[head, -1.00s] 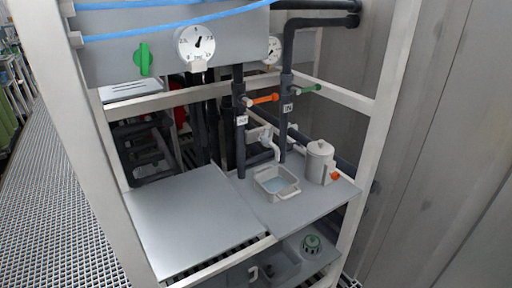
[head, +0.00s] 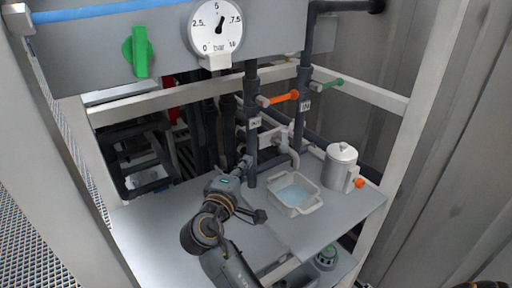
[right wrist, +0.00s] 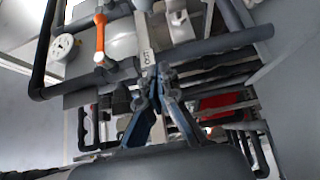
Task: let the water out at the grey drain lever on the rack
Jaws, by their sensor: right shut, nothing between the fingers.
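My right gripper (head: 244,162) reaches in from below, left of the tap and close to the dark pipe labelled OUT, apart from the tap. In the right wrist view my right gripper (right wrist: 165,76) has its fingertips together and empty, near the OUT label (right wrist: 150,67). Pale fittings (right wrist: 180,25) show beyond it. My left gripper is out of view.
An orange lever (head: 284,97) and a green lever (head: 329,84) stick out from the pipes above. A white lidded jug (head: 340,167) stands right of the tray. A gauge (head: 216,27) and green knob (head: 136,51) are higher. The shelf's left part (head: 150,225) is bare.

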